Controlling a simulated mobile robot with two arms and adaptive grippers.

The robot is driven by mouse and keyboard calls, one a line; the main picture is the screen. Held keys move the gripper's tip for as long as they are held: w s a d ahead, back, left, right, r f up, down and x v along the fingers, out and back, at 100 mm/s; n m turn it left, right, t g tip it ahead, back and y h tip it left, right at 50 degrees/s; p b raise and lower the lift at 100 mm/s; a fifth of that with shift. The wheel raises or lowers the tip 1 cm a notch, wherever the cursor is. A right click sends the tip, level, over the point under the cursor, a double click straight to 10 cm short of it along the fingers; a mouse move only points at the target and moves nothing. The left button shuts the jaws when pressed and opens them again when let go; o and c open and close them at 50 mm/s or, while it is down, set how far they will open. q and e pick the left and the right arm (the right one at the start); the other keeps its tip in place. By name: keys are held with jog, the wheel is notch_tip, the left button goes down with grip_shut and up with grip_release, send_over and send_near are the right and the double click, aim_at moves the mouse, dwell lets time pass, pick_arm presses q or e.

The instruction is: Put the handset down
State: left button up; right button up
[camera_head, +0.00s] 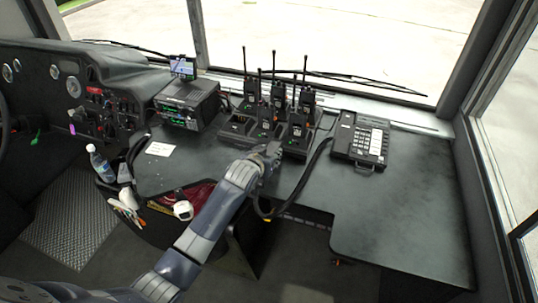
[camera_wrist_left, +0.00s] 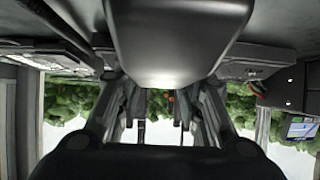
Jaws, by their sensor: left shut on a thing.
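Several black radio handsets with upright antennas stand on a multi-slot charger (camera_head: 238,129) at the back middle of the desk. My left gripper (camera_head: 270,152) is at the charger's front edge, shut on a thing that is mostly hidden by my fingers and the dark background. It looks like a front radio handset (camera_head: 266,112), directly beyond my fingers; I cannot tell if it rests in its slot. Another front handset (camera_head: 297,130) stands just right of it. In the left wrist view, which is upside down, my fingers (camera_wrist_left: 160,105) flank dark shapes with thin antennas. My right gripper is not in view.
A desk phone (camera_head: 362,141) stands right of the charger, and a radio unit (camera_head: 187,103) with a small screen stands left. The desk's right front (camera_head: 400,220) is clear. The windscreen is behind.

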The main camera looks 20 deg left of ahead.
pick_arm(q)
jog(key=shift+f, duration=0.25)
jog(key=o, duration=1.2)
jog(key=shift+f, duration=0.1)
jog(key=shift+r, duration=0.5)
jog(key=shift+s, duration=0.25)
jog(key=v, duration=1.1)
jog(key=shift+s+r, duration=0.15)
jog(key=shift+r, duration=0.05)
